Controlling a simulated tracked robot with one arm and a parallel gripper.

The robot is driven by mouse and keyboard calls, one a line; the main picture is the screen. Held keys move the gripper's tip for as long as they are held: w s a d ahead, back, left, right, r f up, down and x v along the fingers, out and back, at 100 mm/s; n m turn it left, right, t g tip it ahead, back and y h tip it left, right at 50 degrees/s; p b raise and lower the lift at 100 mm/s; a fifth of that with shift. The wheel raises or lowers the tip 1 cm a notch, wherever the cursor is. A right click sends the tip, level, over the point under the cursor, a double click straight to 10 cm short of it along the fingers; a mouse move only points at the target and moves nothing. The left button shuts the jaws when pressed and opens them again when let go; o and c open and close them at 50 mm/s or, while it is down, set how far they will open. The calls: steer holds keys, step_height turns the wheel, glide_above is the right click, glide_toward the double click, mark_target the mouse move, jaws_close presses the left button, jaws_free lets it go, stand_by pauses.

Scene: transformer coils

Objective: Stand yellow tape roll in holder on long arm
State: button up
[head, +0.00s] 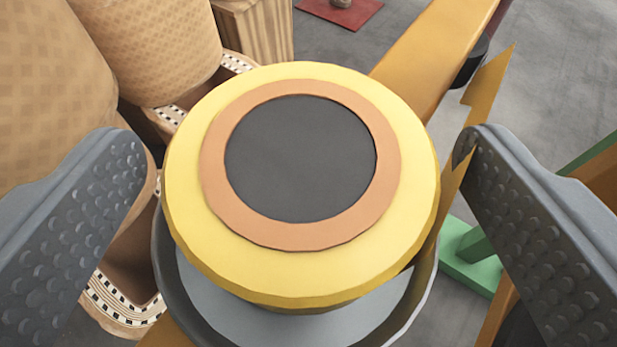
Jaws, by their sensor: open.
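The yellow tape roll (300,275) is in the centre of the head view, flat face up, with an orange-brown ring and a dark round middle. It is over a round grey holder (270,325), whose rim shows below and to both sides. I cannot tell how the roll's underside meets the holder. The long orange arm (425,45) runs from behind the roll to the upper right. My gripper (302,150) is open, with one studded grey finger on each side of the roll. Gaps show between both fingers and the roll.
Large tan wrapped coils (150,45) stand close on the left, with slotted bases below them. A jagged orange piece (488,80) is near the right finger. A green part (468,255) lies lower right. A red plate (340,12) lies on the grey floor at the back.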

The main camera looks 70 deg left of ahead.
steer(key=p+v, duration=0.2)
steer(key=v, duration=0.8)
steer(key=shift+s+d+r, duration=0.2)
steer(key=shift+d, duration=0.1)
